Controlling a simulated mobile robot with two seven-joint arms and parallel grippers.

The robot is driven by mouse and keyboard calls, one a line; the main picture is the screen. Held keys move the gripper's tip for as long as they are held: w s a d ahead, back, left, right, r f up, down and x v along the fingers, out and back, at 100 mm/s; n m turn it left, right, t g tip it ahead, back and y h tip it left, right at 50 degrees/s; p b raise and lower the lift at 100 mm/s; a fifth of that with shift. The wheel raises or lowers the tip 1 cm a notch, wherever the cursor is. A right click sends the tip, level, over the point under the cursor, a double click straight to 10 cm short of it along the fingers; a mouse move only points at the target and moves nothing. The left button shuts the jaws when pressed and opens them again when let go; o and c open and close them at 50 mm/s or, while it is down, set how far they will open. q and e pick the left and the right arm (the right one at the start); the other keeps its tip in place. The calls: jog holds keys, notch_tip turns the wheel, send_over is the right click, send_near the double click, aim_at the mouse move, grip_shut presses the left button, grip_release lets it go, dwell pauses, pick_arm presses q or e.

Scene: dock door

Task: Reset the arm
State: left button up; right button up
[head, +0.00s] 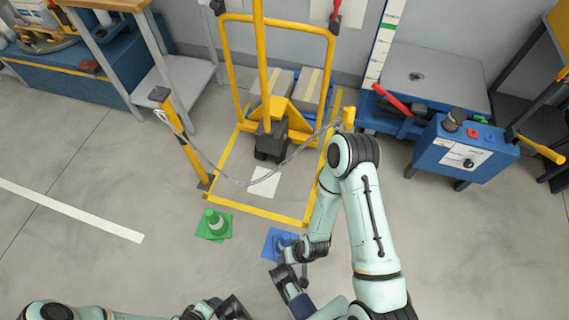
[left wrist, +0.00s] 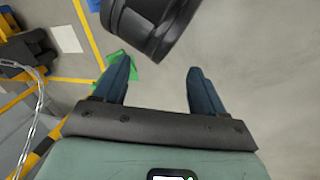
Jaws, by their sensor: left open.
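My right arm (head: 360,200) rises from the bottom right, bends at a high elbow and folds back down to a dark wrist. Dark blue parts at the end of that wrist (head: 299,304) reach the bottom edge; I cannot make out its jaws. A dark rounded part (left wrist: 150,25) lies ahead of my left fingers.
A chain (head: 240,183) hangs between a yellow post (head: 182,135) and a right-hand post, before a yellow pallet truck (head: 262,60). Left floor is clear.

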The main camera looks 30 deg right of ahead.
pick_arm(q)
jog(key=s+d+r+g+p, duration=0.1)
jog(key=s+r+p, duration=0.2)
jog(key=r+p, duration=0.5)
jog(key=s+d+r+g+h+p, duration=0.1)
jog(key=s+d+r+p, duration=0.1)
jog(key=r+p, duration=0.7)
jog(key=shift+s+r+m+g, duration=0.3)
jog(key=shift+s+r+g, duration=0.1)
jog(key=shift+s+r, duration=0.1)
pick_arm(e)
jog(key=s+a+r+g, duration=0.1)
jog(key=s+r, duration=0.2)
jog(key=r, duration=0.6)
jog(key=s+a+r+g+y, duration=0.1)
jog(key=s+a+r, duration=0.1)
jog(key=r, duration=0.7)
jog(key=shift+s+n+g, duration=0.3)
jog(key=shift+s+g, duration=0.1)
